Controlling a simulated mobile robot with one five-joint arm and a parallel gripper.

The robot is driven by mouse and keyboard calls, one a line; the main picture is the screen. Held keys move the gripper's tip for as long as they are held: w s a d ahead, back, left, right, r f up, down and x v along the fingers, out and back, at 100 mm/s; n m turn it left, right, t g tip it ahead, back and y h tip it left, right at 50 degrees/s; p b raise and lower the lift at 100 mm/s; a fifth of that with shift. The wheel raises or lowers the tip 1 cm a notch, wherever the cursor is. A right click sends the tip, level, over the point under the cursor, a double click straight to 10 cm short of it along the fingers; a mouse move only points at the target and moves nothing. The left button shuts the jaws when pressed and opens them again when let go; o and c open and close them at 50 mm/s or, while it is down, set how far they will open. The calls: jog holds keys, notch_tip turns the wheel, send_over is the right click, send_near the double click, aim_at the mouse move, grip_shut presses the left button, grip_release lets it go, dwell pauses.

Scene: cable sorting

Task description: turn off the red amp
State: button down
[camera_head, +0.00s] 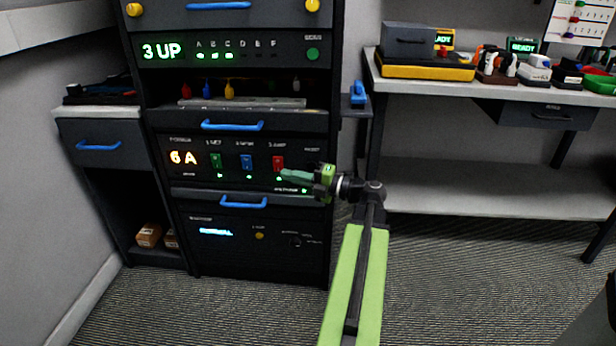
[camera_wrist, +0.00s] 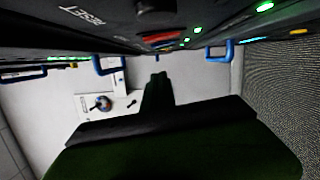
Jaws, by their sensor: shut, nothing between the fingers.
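The red amp switch (camera_head: 278,162) is the rightmost of three coloured switches on the "6 A" power panel (camera_head: 232,167) in the black rack. A green light shows just below it. My gripper (camera_head: 284,175) is shut and empty, with its tips close to the panel at the lower edge of the red switch; I cannot tell whether they touch. In the wrist view the red switch (camera_wrist: 160,38) shows at the top, beyond my closed fingers (camera_wrist: 157,80), with green lights beside it.
The green switch (camera_head: 216,161) and blue switch (camera_head: 246,162) sit to the left on the same panel. Blue drawer handles (camera_head: 232,125) (camera_head: 243,203) stick out above and below. A workbench (camera_head: 480,85) stands to the right. The carpet before the rack is clear.

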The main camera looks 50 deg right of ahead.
aim_at(286, 165)
jog(key=w, duration=0.1)
jog(key=w+d, duration=0.2)
jog(key=shift+w+r, duration=0.25)
jog(key=shift+w, duration=0.05)
jog(key=shift+w+d, duration=0.3)
jog(key=shift+d, duration=0.05)
